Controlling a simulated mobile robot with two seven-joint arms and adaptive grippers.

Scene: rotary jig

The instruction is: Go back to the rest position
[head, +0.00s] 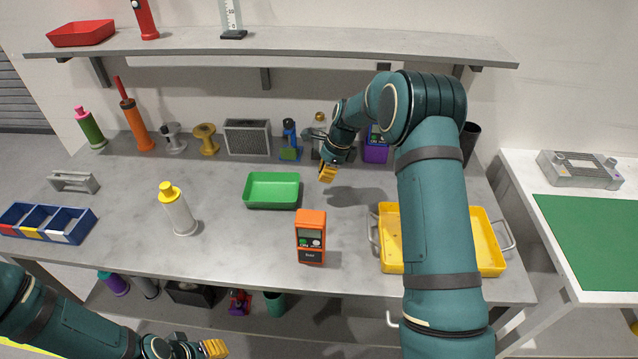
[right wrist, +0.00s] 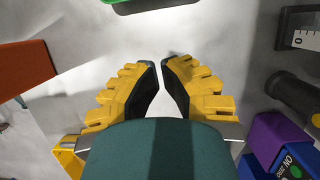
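My right gripper (head: 328,172) hangs above the back part of the grey table, right of the green tray (head: 271,204) and left of the purple block (head: 375,150). In the right wrist view its yellow fingers (right wrist: 160,64) lean towards each other with a narrow gap at the tips. Nothing is held between them, and bare grey surface shows beyond. My left gripper (head: 214,349) is low at the bottom edge of the head view, in front of the table. Its fingers show only as a small yellow block, so their opening is unclear.
An orange meter (head: 311,236) stands near the table's front edge. A yellow tray (head: 390,244) lies partly hidden behind my right arm. A white bottle (head: 178,210) and blue bin (head: 46,223) are at left. A shelf (head: 290,42) overhangs the back row.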

